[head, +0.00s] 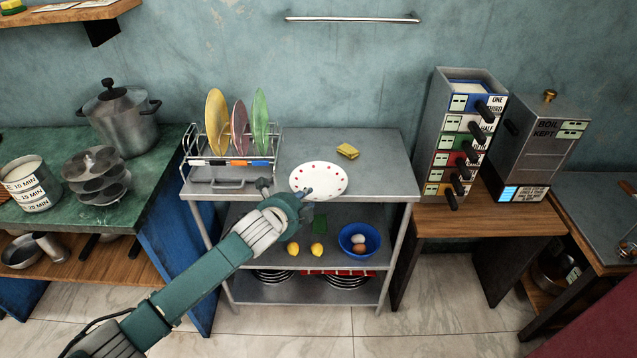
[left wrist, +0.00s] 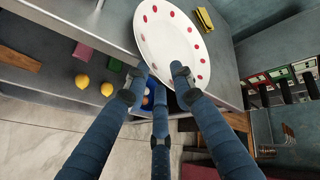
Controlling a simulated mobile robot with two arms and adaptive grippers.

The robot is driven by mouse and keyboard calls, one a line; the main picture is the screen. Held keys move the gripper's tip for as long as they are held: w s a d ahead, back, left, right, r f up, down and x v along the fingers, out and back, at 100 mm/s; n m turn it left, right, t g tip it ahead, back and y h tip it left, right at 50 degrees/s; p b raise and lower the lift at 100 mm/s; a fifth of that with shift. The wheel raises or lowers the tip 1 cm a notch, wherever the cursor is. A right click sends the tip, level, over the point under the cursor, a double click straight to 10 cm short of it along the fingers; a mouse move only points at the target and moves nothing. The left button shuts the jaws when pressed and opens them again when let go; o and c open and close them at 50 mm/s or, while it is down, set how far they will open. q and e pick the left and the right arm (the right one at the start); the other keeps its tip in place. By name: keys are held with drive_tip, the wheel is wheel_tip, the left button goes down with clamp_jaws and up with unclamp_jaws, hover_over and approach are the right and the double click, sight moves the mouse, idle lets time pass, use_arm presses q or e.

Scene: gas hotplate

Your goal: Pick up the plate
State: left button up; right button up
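The white plate with red dots (head: 322,177) lies at the front edge of the grey metal cart top. It also shows large in the left wrist view (left wrist: 165,40). My left gripper (head: 288,192) is at the plate's front left rim. In the left wrist view its fingers (left wrist: 158,80) are spread apart, with the near part of the plate between and beyond them. I cannot tell whether a finger touches the rim. The right finger covers part of the plate. My right gripper is in neither view.
A dish rack (head: 232,172) with three coloured plates stands left of the plate. A yellow sponge (head: 348,151) lies behind it. The shelf below holds lemons (head: 317,249) and a blue bowl (head: 345,240) of eggs. The cart top's right part is clear.

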use_arm(q)
drive_tip(key=shift+c, duration=0.5)
clamp_jaws()
drive_tip(key=shift+r, duration=0.1)
wheel_tip(320, 180, up, 10)
